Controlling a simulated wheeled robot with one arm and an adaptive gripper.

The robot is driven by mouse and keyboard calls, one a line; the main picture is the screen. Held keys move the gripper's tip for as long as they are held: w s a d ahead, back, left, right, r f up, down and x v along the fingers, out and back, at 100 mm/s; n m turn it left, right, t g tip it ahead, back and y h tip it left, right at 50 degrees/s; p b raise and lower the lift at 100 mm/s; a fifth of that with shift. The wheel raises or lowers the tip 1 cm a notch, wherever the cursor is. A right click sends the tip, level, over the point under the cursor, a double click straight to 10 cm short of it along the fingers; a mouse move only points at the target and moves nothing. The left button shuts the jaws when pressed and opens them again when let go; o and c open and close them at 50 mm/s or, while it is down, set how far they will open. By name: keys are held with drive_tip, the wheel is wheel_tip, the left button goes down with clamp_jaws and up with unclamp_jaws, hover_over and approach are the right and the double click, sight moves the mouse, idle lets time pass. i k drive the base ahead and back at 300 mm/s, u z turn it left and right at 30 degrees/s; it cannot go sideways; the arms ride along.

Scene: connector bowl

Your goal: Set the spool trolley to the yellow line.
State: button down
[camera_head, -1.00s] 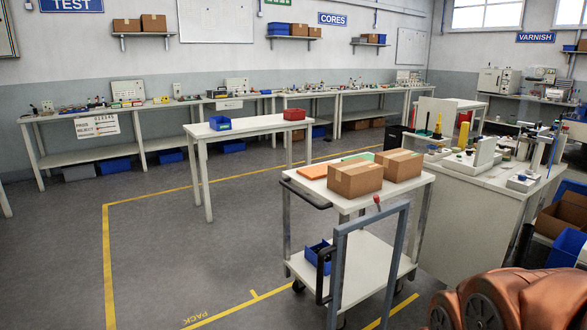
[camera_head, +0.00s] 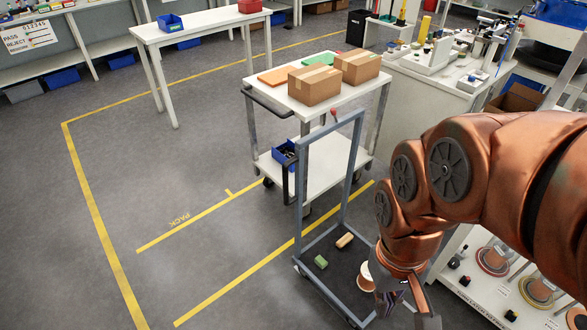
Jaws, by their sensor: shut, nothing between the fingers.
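The spool trolley (camera_head: 297,205) has an upright blue-grey frame and a low dark deck with a green spool (camera_head: 321,262), a tan spool (camera_head: 345,240) and an orange-and-white spool (camera_head: 366,276). The line passes behind the frame's posts. My gripper (camera_head: 402,308) is low at the bottom right, over or beside the deck's right side. It looks empty; whether it touches the trolley I cannot tell. My arm hides part of the deck.
A white two-tier cart (camera_head: 265,96) with cartons (camera_head: 316,84) stands just behind the trolley frame. A white workbench (camera_head: 433,82) stands at the back right, and a shelf of spools (camera_head: 480,285) at the lower right. The marked floor on the left (camera_head: 130,180) is clear.

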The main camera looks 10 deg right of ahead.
sight(338, 280)
drive_tip(key=u, duration=0.3)
drive_tip(key=k, duration=0.45)
drive_tip(key=u, duration=1.35)
drive_tip(key=i, duration=0.7)
drive_tip(key=z, duration=0.05)
